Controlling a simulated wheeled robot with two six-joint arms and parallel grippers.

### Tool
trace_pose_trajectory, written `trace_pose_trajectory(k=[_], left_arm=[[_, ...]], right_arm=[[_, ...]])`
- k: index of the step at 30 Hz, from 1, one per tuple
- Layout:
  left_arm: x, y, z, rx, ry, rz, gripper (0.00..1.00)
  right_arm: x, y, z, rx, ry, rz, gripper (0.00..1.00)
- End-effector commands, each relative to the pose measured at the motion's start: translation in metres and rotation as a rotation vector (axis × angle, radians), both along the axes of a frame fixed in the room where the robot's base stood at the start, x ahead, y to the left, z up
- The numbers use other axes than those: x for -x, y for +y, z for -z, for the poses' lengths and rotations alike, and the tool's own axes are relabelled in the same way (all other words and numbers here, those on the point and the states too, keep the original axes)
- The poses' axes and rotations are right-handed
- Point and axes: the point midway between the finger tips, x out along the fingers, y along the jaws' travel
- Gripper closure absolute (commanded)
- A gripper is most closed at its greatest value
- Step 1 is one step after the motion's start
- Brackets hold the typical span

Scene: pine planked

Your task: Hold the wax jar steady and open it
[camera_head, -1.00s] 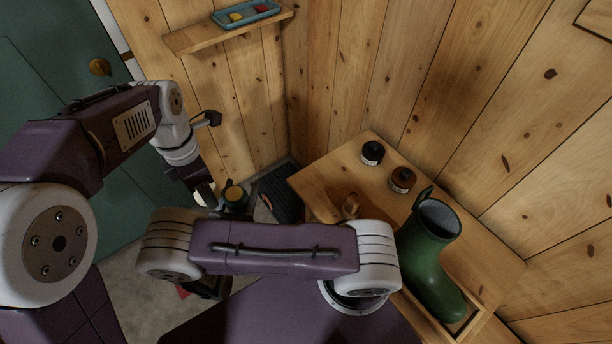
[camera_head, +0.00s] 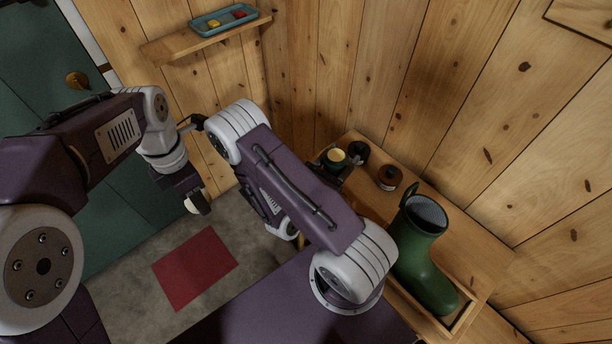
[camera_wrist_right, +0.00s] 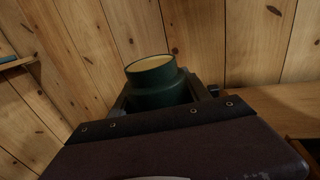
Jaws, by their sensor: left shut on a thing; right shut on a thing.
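The wax jar (camera_head: 335,157) is dark green with a pale yellow top surface, and no lid sits on it. It also fills the middle of the right wrist view (camera_wrist_right: 158,88), roughly upright. My right gripper (camera_head: 333,163) is shut around the jar, near the back left edge of the wooden bench. My left gripper (camera_head: 198,202) is shut on a small cream-coloured thing (camera_head: 191,206), which looks like the jar's lid but is mostly hidden by the fingers. It hangs over the floor, well left of the jar.
On the bench (camera_head: 447,230) are a dark jar (camera_head: 358,152) close to the held jar, a brown jar (camera_head: 389,177) and a green boot (camera_head: 424,255) in a shallow wooden tray. A wall shelf (camera_head: 205,40) holds a blue tray (camera_head: 222,20). A red mat (camera_head: 195,268) lies on the floor.

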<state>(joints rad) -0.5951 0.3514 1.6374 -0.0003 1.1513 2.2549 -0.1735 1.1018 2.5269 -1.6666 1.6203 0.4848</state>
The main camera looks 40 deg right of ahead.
Motion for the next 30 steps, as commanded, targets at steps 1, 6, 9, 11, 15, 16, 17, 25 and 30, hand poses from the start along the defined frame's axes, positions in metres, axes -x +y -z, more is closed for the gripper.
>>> trace_pose_trajectory(k=[1, 6, 9, 11, 15, 16, 17, 25, 30], left_arm=[[0.000, 0.000, 0.031, -0.001, 0.001, 0.000, 0.99], [0.000, 0.000, 0.081, 0.000, 0.001, 0.000, 0.99], [0.000, 0.000, 0.103, 0.000, 0.000, 0.000, 0.99], [0.000, 0.000, 0.116, 0.000, 0.000, 0.000, 0.99], [0.000, 0.000, 0.125, 0.000, 0.000, 0.001, 0.99], [0.000, 0.000, 0.121, 0.000, 0.000, 0.001, 0.99], [0.000, 0.000, 0.122, 0.000, 0.000, 0.001, 0.99], [0.000, 0.000, 0.125, 0.000, 0.000, 0.001, 0.99], [0.000, 0.000, 0.133, 0.000, 0.001, 0.001, 0.99]], right_arm=[[-0.012, 0.004, 0.022, -0.002, -0.015, -0.002, 1.00], [-0.024, 0.007, 0.030, -0.001, -0.010, 0.000, 1.00], [-0.029, 0.009, 0.032, -0.001, -0.010, -0.001, 1.00], [-0.030, 0.010, 0.033, -0.001, -0.009, -0.001, 1.00], [-0.058, 0.019, 0.043, 0.000, -0.005, -0.002, 1.00], [-0.063, 0.020, 0.044, -0.001, -0.002, -0.002, 1.00], [-0.069, 0.022, 0.047, -0.001, -0.002, -0.002, 1.00], [-0.097, 0.031, 0.063, 0.000, 0.001, -0.001, 1.00], [-0.097, 0.031, 0.083, 0.001, 0.004, -0.001, 1.00]])
